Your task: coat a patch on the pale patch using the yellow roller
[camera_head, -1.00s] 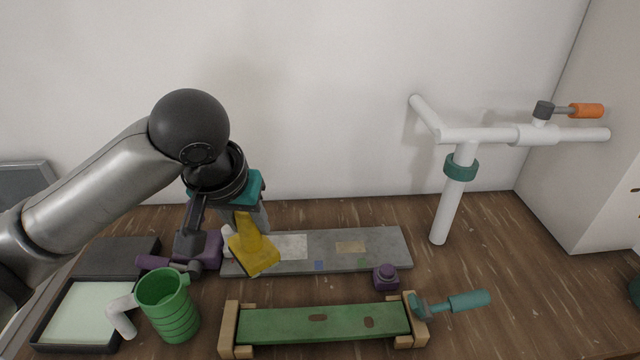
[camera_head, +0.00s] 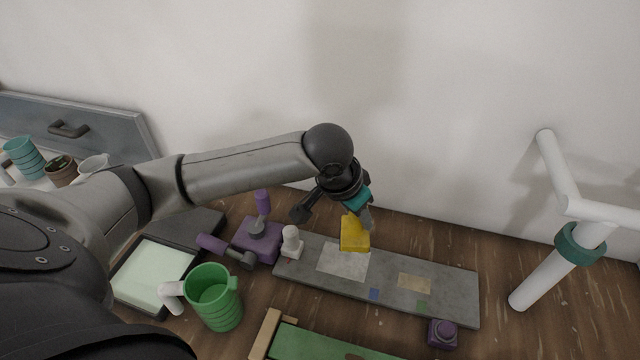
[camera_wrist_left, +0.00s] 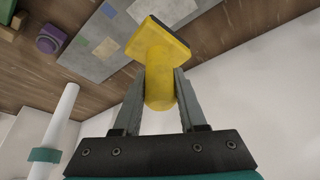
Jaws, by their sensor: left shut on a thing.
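My left gripper (camera_head: 360,212) is shut on the yellow roller (camera_head: 354,236), whose handle is between the fingers in the left wrist view (camera_wrist_left: 160,82). Its broad block end, with a dark edge, points away from the fingers toward the grey board (camera_head: 450,288). The pale patch (camera_head: 341,264) is a whitish rectangle on the left half of this board. In the head view the roller's block overlaps the patch's upper right corner. I cannot tell whether they touch. Part of the patch also shows behind the roller in the left wrist view (camera_wrist_left: 172,9). My right gripper is out of view.
A small white knob-topped piece (camera_head: 291,243) and a purple lever device (camera_head: 260,240) stand by the board's left end. A green mug (camera_head: 214,300) and a pale-padded tray (camera_head: 123,287) are left. A purple knob (camera_head: 442,333) and white pipe (camera_head: 545,275) are right.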

